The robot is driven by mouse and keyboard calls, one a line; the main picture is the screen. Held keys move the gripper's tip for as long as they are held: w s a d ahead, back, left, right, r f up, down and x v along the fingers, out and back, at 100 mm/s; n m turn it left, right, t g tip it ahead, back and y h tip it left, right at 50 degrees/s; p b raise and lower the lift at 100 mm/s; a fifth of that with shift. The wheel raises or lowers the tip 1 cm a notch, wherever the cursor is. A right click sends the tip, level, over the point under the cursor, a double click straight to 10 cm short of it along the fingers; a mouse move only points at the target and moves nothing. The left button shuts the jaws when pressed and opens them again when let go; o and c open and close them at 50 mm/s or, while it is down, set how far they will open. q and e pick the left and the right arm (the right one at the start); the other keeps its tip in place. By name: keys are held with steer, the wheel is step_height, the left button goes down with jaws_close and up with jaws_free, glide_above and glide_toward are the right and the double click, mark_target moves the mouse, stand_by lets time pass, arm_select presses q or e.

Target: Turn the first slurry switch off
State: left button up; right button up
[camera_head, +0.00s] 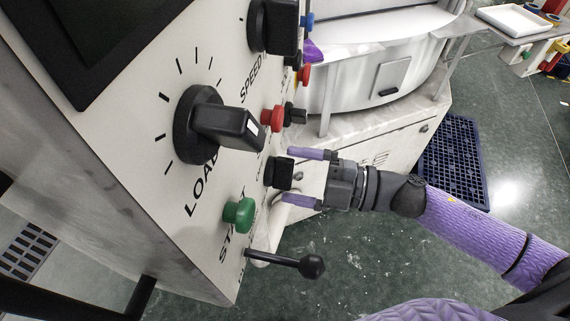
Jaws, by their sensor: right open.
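A small black switch (282,173) sticks out of the tilted control panel, to the right of the LOAD dial. Its label is too oblique to read, so I cannot tell whether it is the first slurry switch. A second small black switch (296,114) shows farther back, beside a red button. My right gripper (290,177) is open, its two purple fingers pointing left at the panel. One finger appears above the nearer black switch and one below it. I cannot tell whether they touch it. My left gripper is out of view.
The panel (140,150) carries a large LOAD dial (205,125), a SPEED dial (272,25), a green START button (239,214) and a red button (272,118). A black ball-ended lever (312,265) juts out below. A dark blue floor grate (455,160) lies right.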

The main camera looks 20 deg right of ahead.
steer(key=shift+x, duration=1.05)
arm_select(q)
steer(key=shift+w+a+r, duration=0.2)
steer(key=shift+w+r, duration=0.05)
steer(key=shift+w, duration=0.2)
